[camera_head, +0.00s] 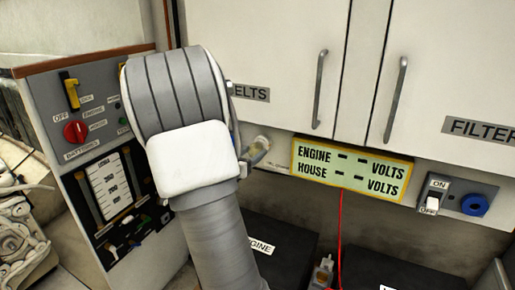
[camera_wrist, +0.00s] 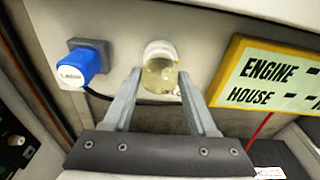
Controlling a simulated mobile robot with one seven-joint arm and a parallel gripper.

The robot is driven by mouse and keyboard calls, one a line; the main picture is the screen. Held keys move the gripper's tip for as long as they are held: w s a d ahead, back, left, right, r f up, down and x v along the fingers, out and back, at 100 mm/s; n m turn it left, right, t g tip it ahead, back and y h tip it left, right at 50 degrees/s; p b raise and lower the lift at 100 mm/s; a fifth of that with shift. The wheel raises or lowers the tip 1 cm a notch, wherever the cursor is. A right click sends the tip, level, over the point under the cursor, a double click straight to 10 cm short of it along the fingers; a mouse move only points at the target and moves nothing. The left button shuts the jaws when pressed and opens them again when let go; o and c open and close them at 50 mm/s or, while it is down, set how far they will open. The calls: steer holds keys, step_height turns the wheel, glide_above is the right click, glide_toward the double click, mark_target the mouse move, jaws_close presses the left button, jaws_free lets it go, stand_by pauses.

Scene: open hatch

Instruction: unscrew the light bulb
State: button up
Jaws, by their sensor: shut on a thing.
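The light bulb (camera_wrist: 158,77) is a clear, yellowish glass bulb in a round white socket (camera_wrist: 160,48) on the wall under the cabinets. My gripper (camera_wrist: 159,76) has one finger on each side of the bulb and is shut on it. The bulb still sits at the socket in the wrist view. In the head view my arm hides most of the gripper, and only a small part of the bulb and socket (camera_head: 262,143) shows to its right.
A blue knob (camera_wrist: 77,70) sticks out left of the bulb. A yellow-framed voltage display (camera_head: 352,171) is close on the right, with a red wire (camera_head: 340,225) below. A switch panel (camera_head: 88,150) stands left, and black boxes (camera_head: 283,245) lie below. Cabinet handles (camera_head: 320,90) project above.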

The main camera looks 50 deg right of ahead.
steer(key=shift+n+g+p, duration=0.4)
steer(key=shift+n+p, duration=2.1)
steer(key=shift+p, duration=0.4)
steer(key=shift+w+n+g+h+p, duration=0.1)
steer(key=shift+n+g+h+p, duration=0.25)
steer(key=shift+n+p, duration=2.1)
steer(key=shift+n+h+p, duration=0.25)
steer(key=shift+n+p, duration=0.1)
steer(key=shift+p, duration=0.1)
steer(key=shift+f+n, duration=0.1)
steer(key=shift+n, duration=0.8)
steer(key=n, duration=0.4)
steer(key=shift+h, duration=0.3)
steer(key=shift+a, duration=0.65)
steer(key=shift+s+a, duration=0.3)
steer(key=shift+a, duration=0.5)
steer(key=shift+s+a, duration=0.25)
steer(key=shift+a, duration=0.6)
steer(key=shift+s+a, duration=0.3)
steer(key=shift+a, duration=0.5)
